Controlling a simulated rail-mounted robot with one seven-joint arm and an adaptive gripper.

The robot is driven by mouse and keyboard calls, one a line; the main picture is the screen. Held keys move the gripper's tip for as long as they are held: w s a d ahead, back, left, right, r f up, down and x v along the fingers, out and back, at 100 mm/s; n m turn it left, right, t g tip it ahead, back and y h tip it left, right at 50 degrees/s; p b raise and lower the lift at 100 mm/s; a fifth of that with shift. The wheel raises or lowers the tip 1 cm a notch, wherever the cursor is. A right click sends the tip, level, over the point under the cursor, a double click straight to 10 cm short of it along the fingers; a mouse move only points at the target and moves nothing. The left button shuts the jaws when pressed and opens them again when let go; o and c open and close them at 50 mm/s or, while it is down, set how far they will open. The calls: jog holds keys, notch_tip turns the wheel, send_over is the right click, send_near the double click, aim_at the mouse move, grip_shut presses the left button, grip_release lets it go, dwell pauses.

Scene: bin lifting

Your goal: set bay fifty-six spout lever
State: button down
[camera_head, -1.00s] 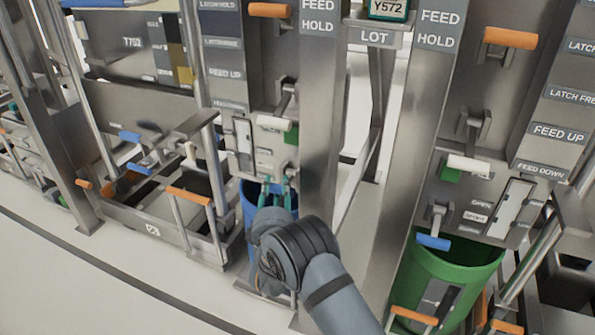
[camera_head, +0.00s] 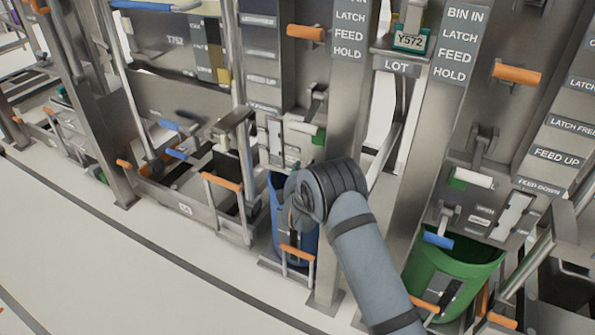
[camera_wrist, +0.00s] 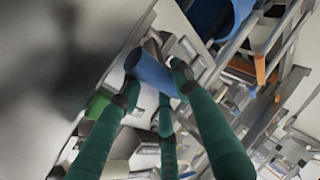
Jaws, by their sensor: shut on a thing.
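In the head view my fingers and this handle are hidden behind my wrist, in front of the bay with the blue bin (camera_head: 281,205). The blue bin also shows at the top of the wrist view (camera_wrist: 212,14). Above my wrist, the bay panel carries a white-and-green handle (camera_head: 303,129). The bay number cannot be read.
The right bay has a green bin (camera_head: 440,275) and its own blue-handled lever (camera_head: 437,240). A low orange-handled frame (camera_head: 297,252) stands before the blue bin. The floor (camera_head: 110,270) at front left is clear.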

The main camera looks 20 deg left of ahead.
jog(key=shift+w+r, duration=0.1)
jog(key=shift+r, duration=0.05)
jog(key=c, duration=1.7)
grip_release()
jog(key=o, duration=0.4)
jog(key=shift+o, duration=0.2)
jog(key=shift+f, duration=0.2)
